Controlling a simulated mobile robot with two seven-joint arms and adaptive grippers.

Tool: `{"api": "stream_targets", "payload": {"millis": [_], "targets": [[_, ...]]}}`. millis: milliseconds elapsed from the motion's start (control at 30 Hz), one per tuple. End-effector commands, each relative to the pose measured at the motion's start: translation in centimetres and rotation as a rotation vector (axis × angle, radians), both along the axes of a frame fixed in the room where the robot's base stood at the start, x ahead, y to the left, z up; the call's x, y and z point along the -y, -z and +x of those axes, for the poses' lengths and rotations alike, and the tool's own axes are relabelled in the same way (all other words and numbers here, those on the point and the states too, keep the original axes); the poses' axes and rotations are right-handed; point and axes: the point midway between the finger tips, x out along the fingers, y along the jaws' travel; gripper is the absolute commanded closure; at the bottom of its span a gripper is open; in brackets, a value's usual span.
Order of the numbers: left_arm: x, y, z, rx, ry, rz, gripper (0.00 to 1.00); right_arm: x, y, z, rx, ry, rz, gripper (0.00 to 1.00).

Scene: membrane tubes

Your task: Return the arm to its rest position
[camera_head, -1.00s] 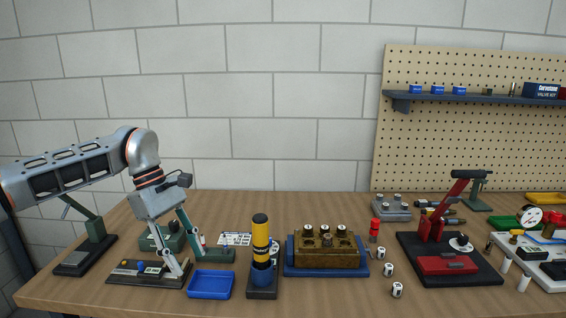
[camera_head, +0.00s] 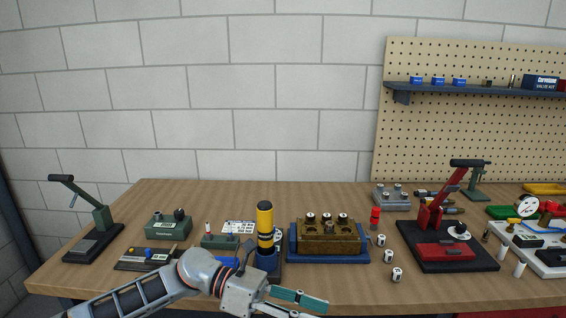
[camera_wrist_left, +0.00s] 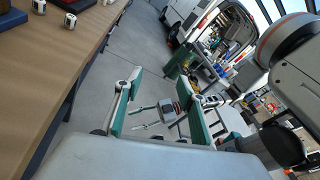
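My left arm comes in low from the left in the head view. Its left gripper (camera_head: 304,306) hangs in front of the table's front edge and points to the right. In the left wrist view the two green-lined fingers of this gripper (camera_wrist_left: 158,88) stand apart with nothing held between them. Beyond them lie the floor and the room. My right gripper is in neither view.
On the wooden table (camera_head: 340,287) stand a yellow-and-black cylinder (camera_head: 265,222), a brass block (camera_head: 330,236) on a blue base, small white cylinders (camera_head: 397,274) and a red press (camera_head: 435,218). My arm partly hides the blue tray (camera_head: 232,260).

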Motion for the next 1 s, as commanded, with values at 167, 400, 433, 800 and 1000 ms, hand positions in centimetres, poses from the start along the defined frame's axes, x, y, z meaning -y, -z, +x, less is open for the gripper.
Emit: {"api": "stream_targets", "payload": {"millis": [167,400,433,800,1000], "targets": [[2.4,-1.2,-0.6,-0.363,-0.186,-0.22,0.6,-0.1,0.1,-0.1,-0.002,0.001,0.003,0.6],[0.5,-0.2,2.0,-0.9,-0.455,-0.48,0.6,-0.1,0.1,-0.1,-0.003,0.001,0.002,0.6],[-0.1,0.3,2.4,-0.971,-0.489,-0.51,0.6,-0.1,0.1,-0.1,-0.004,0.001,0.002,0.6],[-11.9,14.0,2.7,-1.859,-0.933,-0.887,0.6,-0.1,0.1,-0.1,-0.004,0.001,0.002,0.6],[-19.3,23.9,-3.1,-2.285,-1.18,-1.098,0.6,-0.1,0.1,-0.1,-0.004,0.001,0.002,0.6]]}}
